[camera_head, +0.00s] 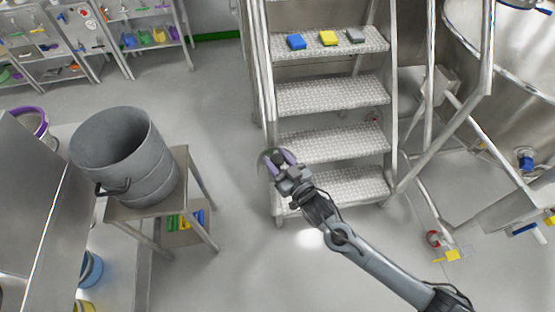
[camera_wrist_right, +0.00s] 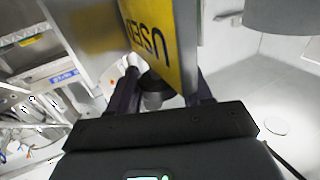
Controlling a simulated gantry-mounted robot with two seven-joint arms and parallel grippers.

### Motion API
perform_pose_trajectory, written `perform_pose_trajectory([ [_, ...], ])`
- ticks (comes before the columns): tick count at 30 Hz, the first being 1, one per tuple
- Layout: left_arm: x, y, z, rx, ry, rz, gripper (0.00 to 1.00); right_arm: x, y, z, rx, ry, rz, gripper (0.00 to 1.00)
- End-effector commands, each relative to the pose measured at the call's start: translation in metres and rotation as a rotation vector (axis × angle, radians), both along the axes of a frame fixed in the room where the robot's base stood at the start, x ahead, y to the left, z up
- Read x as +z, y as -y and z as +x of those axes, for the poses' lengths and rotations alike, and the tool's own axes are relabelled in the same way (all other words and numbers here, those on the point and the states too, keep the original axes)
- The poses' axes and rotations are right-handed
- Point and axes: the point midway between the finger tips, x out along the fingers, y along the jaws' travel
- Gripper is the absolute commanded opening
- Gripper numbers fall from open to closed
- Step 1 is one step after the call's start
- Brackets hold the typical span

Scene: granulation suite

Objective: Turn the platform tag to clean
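The platform tag (camera_wrist_right: 165,45) is a yellow plate with dark letters that read "USED", tilted and turned in the right wrist view. It is close to the camera and its lower end reaches between the two dark fingers of my right gripper (camera_wrist_right: 162,92). The fingers stand apart, and I see no clear grip on the tag. In the head view my right gripper (camera_head: 278,160) is at the left rail of the steel step platform (camera_head: 330,97), beside the lower steps. The tag's face cannot be made out there. My left gripper is not in view.
Blue (camera_head: 296,41), yellow (camera_head: 328,38) and grey (camera_head: 356,35) blocks lie on an upper step. A grey drum (camera_head: 125,160) stands on a small table at left. A large steel vessel (camera_head: 510,60) is at right. The floor between the drum and steps is clear.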

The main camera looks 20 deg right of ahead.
Motion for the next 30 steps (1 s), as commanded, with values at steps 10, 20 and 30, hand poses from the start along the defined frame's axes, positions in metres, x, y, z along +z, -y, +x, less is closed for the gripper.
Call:
perform_pose_trajectory([
  [10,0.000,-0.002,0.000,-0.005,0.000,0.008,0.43,0.000,0.000,0.000,0.004,0.000,-0.001,0.14],
  [20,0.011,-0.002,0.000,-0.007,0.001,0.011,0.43,0.002,0.002,0.000,0.122,0.001,-0.005,0.14],
  [30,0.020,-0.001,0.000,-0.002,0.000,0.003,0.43,0.001,0.002,0.001,0.360,0.001,-0.003,0.14],
])
